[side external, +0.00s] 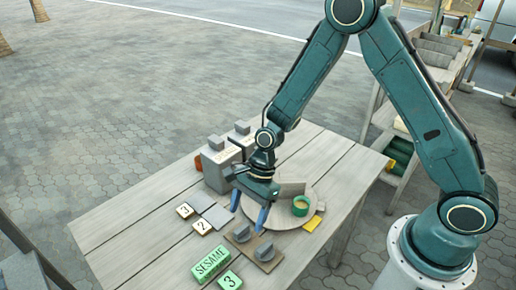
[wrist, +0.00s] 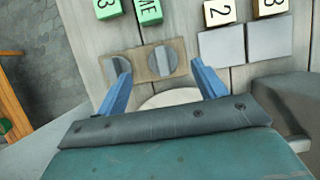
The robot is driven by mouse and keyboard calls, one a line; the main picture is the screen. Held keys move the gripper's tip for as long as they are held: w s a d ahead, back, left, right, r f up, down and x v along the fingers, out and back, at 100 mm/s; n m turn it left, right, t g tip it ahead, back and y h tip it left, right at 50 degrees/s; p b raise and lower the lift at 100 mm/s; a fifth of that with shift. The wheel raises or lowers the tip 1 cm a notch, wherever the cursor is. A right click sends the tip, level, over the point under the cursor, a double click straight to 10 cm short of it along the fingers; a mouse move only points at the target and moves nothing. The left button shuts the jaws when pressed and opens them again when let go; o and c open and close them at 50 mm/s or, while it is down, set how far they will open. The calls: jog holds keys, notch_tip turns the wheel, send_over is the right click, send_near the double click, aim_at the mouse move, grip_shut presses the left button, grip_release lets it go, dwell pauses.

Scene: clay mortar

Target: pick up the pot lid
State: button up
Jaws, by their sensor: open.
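My gripper (side external: 248,214) is open and empty above the table, with blue fingers pointing down; it also shows in the wrist view (wrist: 162,80). Two round grey pieces with raised ridges, the nearer one (side external: 264,252) and the farther one (side external: 240,233), sit on a brown board just beyond the fingers. In the wrist view one round piece (wrist: 161,60) lies ahead of the gap and the other (wrist: 113,68) by the left finger. Two grey boxes with knobbed tops (side external: 220,165) stand behind my gripper. I cannot tell which piece is the pot lid.
A green cup (side external: 300,205) stands on a round pale board right of my gripper, with a yellow piece (side external: 312,223) nearby. The table's left part (side external: 120,220) is clear.

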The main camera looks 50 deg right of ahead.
aim_at(242, 228)
jog(key=shift+a+f, duration=0.1)
jog(key=shift+f, duration=0.15)
jog(key=shift+x, duration=2.5)
jog(key=shift+w, duration=0.15)
jog(key=c, duration=1.1)
